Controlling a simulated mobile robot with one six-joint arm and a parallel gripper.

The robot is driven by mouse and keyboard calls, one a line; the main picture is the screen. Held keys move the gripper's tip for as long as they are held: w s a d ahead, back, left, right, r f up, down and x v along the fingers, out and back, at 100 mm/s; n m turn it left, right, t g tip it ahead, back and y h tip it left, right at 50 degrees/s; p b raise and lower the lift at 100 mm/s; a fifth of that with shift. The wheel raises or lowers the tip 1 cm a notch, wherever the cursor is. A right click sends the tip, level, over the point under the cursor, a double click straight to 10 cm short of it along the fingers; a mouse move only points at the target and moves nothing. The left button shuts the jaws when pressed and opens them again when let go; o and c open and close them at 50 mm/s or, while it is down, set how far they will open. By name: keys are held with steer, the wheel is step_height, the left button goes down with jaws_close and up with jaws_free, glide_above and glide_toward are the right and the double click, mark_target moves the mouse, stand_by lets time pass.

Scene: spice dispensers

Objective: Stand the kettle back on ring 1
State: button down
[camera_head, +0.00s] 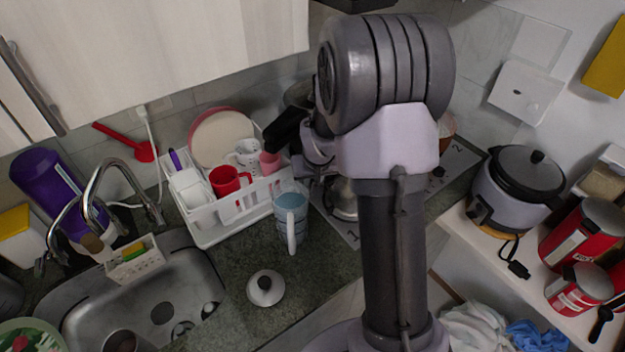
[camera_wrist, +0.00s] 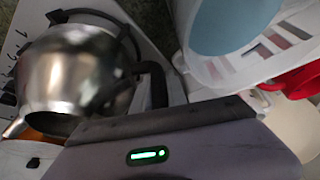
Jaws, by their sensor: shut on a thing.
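The kettle (camera_head: 344,203) is shiny metal. In the head view it shows only in part, behind my arm, at the left end of the hob plate by the printed 1 (camera_head: 352,238). In the wrist view the kettle (camera_wrist: 75,75) fills the left side, with its spout at lower left and a black handle (camera_wrist: 157,85) toward my gripper (camera_wrist: 155,108). My gripper is shut on the kettle, at the handle side; the fingertips are mostly hidden. Ring 1 is hidden under the kettle and arm. I cannot tell whether the kettle's base touches it.
A round lid (camera_head: 265,288) lies on the counter. A rice cooker (camera_head: 515,190) stands at right.

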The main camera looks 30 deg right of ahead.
steer(key=shift+f+b, duration=0.35)
steer(key=shift+f, duration=0.2)
steer(key=c, duration=1.3)
jaws_free()
